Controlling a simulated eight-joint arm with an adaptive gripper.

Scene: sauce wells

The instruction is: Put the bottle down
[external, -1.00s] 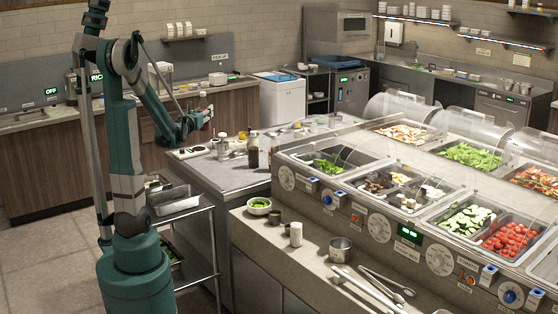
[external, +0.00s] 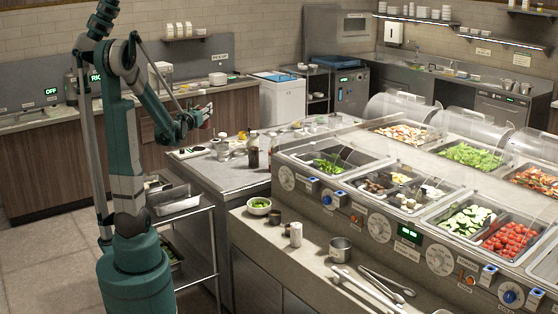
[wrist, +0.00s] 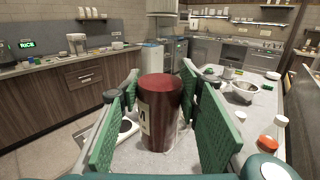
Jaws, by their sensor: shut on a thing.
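The bottle is a dark red cylinder with a pale label bearing an "M"; it shows in the wrist view (wrist: 160,112). My gripper (wrist: 160,95) is shut on it, one green finger pad on each side. In the external view my gripper (external: 204,115) is above the far left end of the grey counter (external: 205,178). The bottle is too small there to make out clearly. In the wrist view its base lies over the countertop, and I cannot tell whether it touches.
Dark bottles (external: 253,157) stand farther right on the counter. A wire cart (external: 180,215) stands beside the counter. The counter's near left part looks bare.

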